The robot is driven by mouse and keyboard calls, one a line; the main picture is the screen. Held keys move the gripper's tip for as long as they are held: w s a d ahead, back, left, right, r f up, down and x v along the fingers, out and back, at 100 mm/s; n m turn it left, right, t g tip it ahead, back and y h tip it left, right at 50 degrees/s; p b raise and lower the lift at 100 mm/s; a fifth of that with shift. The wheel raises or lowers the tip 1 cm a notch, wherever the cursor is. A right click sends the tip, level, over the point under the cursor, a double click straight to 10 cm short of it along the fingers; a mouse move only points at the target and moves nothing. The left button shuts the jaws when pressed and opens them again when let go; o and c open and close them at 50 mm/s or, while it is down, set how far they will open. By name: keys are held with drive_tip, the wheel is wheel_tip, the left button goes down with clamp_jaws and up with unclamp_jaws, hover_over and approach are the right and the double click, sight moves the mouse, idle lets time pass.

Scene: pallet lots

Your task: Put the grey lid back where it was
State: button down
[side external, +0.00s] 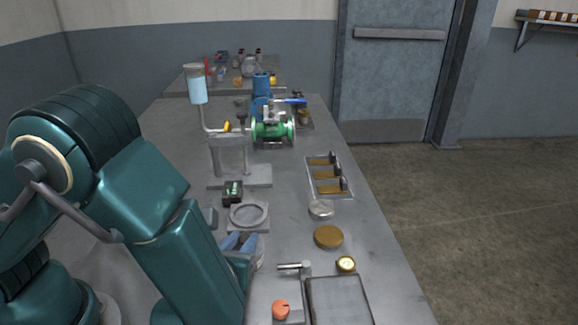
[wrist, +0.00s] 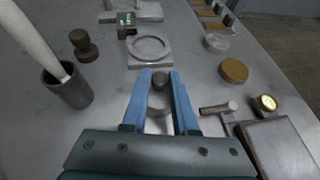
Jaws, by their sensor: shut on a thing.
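My gripper (wrist: 160,76) is shut on a dark knob between its blue fingertips. Below the knob a pale grey round part shows between the fingers; I take this to be the grey lid (wrist: 158,101). In the side view my gripper (side external: 239,241) is partly behind my arm, and only an edge of the lid (side external: 260,254) shows beside it. I cannot tell whether the lid touches the bench. A square plate with a raised ring (side external: 249,215) lies just beyond the gripper; it also shows in the wrist view (wrist: 150,49).
A silver disc (side external: 321,208) and a brass disc (side external: 328,236) lie right of the ring plate. A small gauge (side external: 346,264), a T-shaped handle (side external: 292,267) and a flat tray (side external: 340,300) are nearer. A dark cup (wrist: 68,88) holding a pale rod stands left, near a dark knobbed piece (wrist: 84,45).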

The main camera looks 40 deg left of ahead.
drive_tip(key=shift+f, duration=0.35)
drive_tip(key=c, duration=0.6)
unclamp_jaws()
